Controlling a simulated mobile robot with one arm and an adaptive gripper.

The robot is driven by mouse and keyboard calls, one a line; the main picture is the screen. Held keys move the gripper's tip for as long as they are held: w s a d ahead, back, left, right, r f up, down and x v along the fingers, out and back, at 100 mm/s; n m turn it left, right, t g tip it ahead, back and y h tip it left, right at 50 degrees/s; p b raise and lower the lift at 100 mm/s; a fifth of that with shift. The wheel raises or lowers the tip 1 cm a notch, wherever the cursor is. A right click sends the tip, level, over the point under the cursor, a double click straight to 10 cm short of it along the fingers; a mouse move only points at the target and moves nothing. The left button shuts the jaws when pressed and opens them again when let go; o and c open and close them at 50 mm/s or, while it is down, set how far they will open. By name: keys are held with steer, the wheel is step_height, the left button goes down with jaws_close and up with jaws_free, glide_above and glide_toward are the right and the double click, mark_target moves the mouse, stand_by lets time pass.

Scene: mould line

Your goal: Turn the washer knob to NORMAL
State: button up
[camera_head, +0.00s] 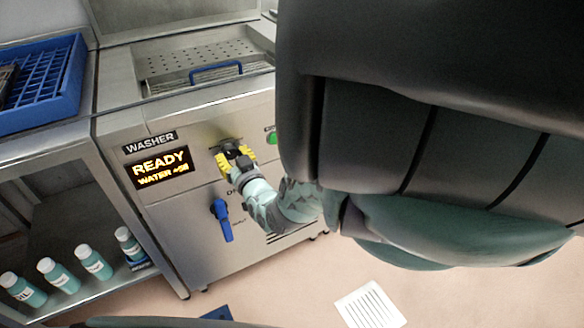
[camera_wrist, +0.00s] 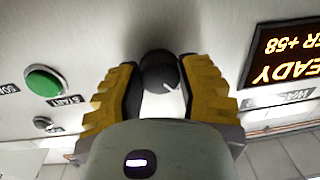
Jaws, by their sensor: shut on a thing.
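The washer (camera_head: 215,120) is a steel machine with a "WASHER" label and a display (camera_head: 160,168) that reads "READY" in yellow. Its knob is black and round with a white pointer line, and it shows between my fingers in the wrist view (camera_wrist: 158,72). My gripper (camera_head: 233,158) is at the front panel, right of the display, with its yellow-padded fingers shut on the knob from both sides. In the wrist view my gripper (camera_wrist: 160,95) has one finger on each side of the knob. No NORMAL marking around the knob can be read.
A green start button (camera_wrist: 43,82) sits beside the knob, with a smaller dark knob or lock (camera_wrist: 45,124) near it. A blue lever (camera_head: 222,220) is below my gripper. A blue crate (camera_head: 62,95) and several teal bottles (camera_head: 58,274) are at the left.

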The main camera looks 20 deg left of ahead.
steer(key=m, duration=0.1)
steer(key=m+b, duration=0.1)
steer(key=m, duration=0.1)
steer(key=shift+w+d+f+m, duration=0.1)
steer(key=shift+d+f+m, duration=0.1)
steer(key=shift+m, duration=0.1)
steer(key=shift+a+r+m+b, duration=0.15)
steer(key=shift+m+b, duration=0.4)
steer(key=shift+m, duration=0.95)
steer(key=o, duration=1)
steer(key=shift+s+a, duration=0.25)
steer(key=shift+o, duration=1)
steer(key=shift+w+d+t, duration=0.1)
steer(key=shift+w+t, duration=0.05)
steer(key=shift+t, duration=0.15)
steer(key=shift+d, duration=0.15)
